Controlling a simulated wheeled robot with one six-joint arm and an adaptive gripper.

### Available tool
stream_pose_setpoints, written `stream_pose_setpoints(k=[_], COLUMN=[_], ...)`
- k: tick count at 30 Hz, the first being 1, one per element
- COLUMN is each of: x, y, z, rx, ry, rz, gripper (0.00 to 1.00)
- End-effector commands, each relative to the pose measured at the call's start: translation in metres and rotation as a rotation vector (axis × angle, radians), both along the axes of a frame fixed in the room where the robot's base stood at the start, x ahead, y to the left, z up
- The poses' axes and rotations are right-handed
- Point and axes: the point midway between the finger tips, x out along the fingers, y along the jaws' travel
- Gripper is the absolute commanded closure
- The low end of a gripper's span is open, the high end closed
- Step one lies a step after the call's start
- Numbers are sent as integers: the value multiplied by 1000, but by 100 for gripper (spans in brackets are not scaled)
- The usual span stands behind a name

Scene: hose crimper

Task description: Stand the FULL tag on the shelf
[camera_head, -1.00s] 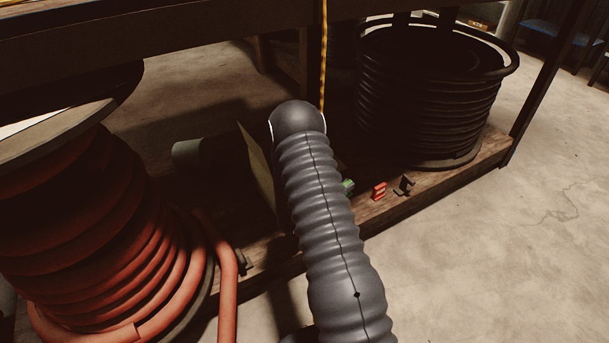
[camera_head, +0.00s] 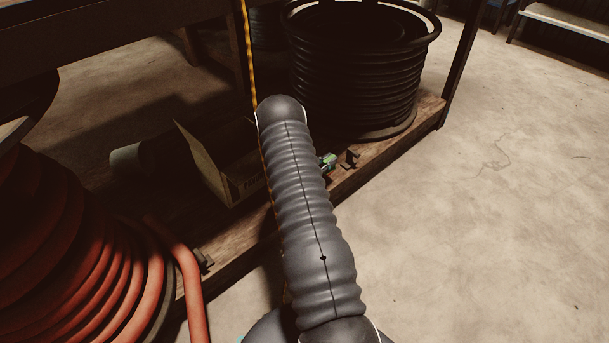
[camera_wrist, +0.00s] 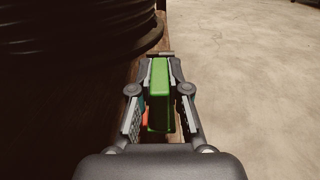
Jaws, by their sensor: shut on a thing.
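In the wrist view a green tag (camera_wrist: 160,88) stands between the two fingers of my gripper (camera_wrist: 160,68), which is shut on it. No lettering can be read on it. A bit of red (camera_wrist: 145,119) shows just below and left of the green tag. In the head view my arm hides most of the gripper; a bit of green (camera_head: 329,160) shows at its right side, low over the wooden shelf (camera_head: 375,160).
A reel of black hose (camera_head: 355,80) stands on the shelf behind. A reel of red hose (camera_head: 65,255) is at the left. An open box (camera_head: 215,165) and a pale cylinder (camera_head: 127,158) lie left of my arm. The floor at the right is clear.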

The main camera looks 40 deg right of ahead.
Motion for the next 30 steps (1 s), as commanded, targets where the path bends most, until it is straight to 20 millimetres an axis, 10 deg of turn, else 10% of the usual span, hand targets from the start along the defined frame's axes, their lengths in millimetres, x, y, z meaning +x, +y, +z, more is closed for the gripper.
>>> stream_pose_setpoints(k=[10, 30], x=[29, 30], y=[46, 48], z=[-32, -74], rx=[-1, -1], ry=[-1, 0], rz=[1, -1], gripper=[100, 100])
